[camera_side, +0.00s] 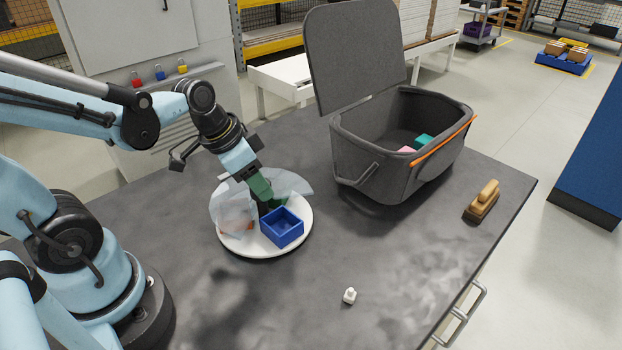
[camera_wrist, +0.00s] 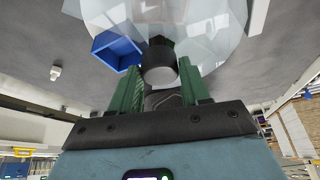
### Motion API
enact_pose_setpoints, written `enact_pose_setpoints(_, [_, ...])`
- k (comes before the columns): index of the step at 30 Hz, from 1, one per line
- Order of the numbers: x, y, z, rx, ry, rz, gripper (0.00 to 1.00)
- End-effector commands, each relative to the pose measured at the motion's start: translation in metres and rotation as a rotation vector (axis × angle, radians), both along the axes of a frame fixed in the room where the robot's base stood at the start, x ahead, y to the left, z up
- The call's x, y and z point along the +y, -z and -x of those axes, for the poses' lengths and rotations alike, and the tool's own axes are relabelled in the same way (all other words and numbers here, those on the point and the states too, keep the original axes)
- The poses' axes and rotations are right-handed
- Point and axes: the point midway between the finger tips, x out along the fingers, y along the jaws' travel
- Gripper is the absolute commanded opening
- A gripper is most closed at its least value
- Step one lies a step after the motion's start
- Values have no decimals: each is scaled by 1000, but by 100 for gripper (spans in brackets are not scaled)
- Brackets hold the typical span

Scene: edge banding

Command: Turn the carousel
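The carousel is a round white turntable (camera_side: 262,249) on the dark table, with clear upright panels (camera_side: 292,184) around its middle. A blue open box (camera_side: 283,229) sits on its front right part, and it also shows in the wrist view (camera_wrist: 117,50). An orange-tinted item (camera_side: 237,219) shows blurrily through the panels at left. My gripper (camera_side: 268,196) reaches down over the carousel's middle. In the wrist view its green fingers (camera_wrist: 160,72) stand apart on either side of a dark grey round post (camera_wrist: 160,76). I cannot tell whether they touch it.
A dark grey bin (camera_side: 372,167) with its lid up holds pink and teal items at the back right. A wooden-handled brush (camera_side: 482,202) lies near the right edge. A small white object (camera_side: 350,295) stands near the front. The table between them is clear.

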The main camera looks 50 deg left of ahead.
Motion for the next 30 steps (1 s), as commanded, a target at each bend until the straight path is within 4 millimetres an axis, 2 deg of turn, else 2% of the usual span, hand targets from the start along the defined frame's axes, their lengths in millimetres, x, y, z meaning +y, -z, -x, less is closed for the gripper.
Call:
enact_pose_setpoints(1, [0,0,0,0,0,0,38])
enact_pose_setpoints(6, [0,0,0,0,0,0,12])
enact_pose_setpoints(9, [0,0,0,0,0,0,0])
enact_pose_setpoints(20, [-1,0,0,1,-38,0,0])
enact_pose_setpoints(30, [-3,0,0,0,-256,0,0])
